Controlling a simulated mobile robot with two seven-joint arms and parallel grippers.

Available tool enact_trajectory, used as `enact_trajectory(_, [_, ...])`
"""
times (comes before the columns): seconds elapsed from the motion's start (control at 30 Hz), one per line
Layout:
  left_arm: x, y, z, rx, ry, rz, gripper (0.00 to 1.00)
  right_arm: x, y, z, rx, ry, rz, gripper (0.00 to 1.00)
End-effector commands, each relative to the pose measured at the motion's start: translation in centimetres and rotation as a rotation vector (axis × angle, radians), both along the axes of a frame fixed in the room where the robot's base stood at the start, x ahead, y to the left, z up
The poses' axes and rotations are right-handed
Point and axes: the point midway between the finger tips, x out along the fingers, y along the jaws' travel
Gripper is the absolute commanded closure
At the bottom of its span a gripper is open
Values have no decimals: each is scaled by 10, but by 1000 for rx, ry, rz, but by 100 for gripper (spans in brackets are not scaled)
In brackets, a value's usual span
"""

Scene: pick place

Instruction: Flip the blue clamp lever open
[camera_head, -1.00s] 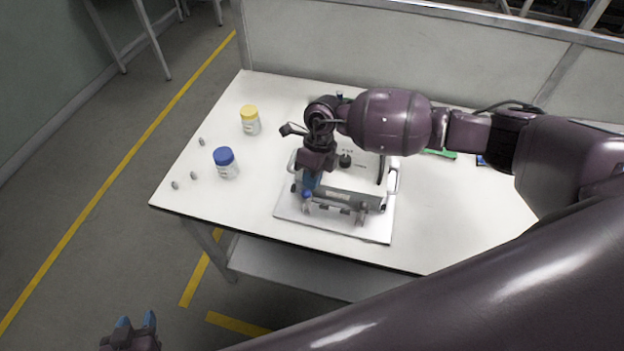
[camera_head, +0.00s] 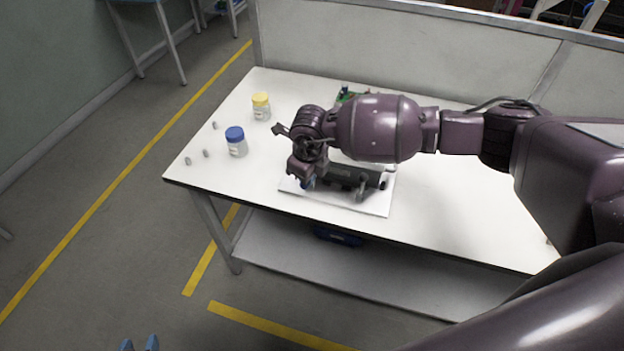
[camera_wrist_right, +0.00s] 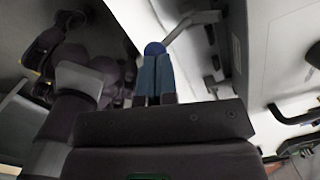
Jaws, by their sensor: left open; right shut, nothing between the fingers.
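The clamp lever is a grey bent rod (camera_wrist_right: 183,28) with a dark blue knob (camera_wrist_right: 154,48) in the right wrist view. My right gripper (camera_wrist_right: 154,62) is shut and empty, its blue fingertips right at the knob; I cannot tell whether they touch. In the head view the right wrist hides most of the lever, and a bit of blue (camera_head: 308,184) shows beneath it. The lever belongs to a fixture with a dark bar (camera_head: 350,176) on a white plate (camera_head: 372,206). My left gripper (camera_head: 139,345) is open at the bottom edge, away from the table.
A yellow-lidded jar (camera_head: 261,107) and a blue-lidded jar (camera_head: 236,142) stand on the white table (camera_head: 440,215), with several small grey pieces at its left edge. A green board (camera_head: 346,97) lies behind the arm. A blue box (camera_head: 338,236) sits on the lower shelf.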

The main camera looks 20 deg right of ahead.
Motion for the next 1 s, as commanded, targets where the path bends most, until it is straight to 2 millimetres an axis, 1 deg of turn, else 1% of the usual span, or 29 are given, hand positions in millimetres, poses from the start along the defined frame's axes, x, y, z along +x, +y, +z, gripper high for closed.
enact_trajectory(0.1, [1,0,-3,-1,0,-1,57,-1,5,-6,1,1,2,100])
enact_trajectory(0.5, [8,-2,-1,0,-13,-5,57,-15,15,-25,1,3,2,100])
enact_trajectory(0.7, [8,-2,-1,0,-14,-5,57,-18,17,-31,1,1,1,100])
enact_trajectory(1.0, [5,-1,-3,0,-7,-3,57,-20,18,-34,1,1,1,100])
